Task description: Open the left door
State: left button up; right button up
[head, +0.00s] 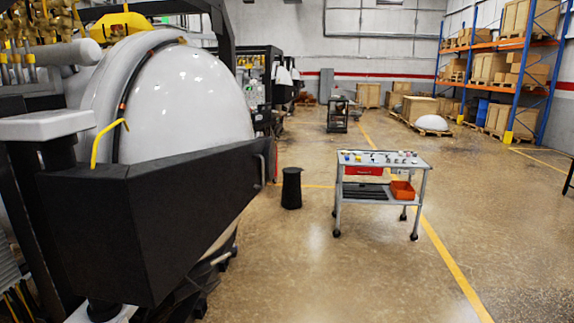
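A large white domed furnace door (195,95) fills the left of the head view. A thick black beam (150,215) runs across its front and hides the dome's lower middle. A thin bar handle (264,170) is at the beam's far right end. A bent yellow rod (97,145) stands up above the beam's left part. From this side I cannot tell whether the door is fully closed. Neither of my grippers is in view.
A wheeled grey cart (382,160) with small items and an orange bin stands right of centre. A black bin (291,188) stands between it and the door. Blue-and-orange shelving (510,43) with boxes is at the back right. The floor in front is clear.

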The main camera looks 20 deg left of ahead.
aim_at(141, 228)
jog(key=z, duration=0.2)
jog(key=i, duration=1.9)
jog(key=u, duration=1.35)
jog(key=i, duration=1.05)
jog(key=u, duration=1.05)
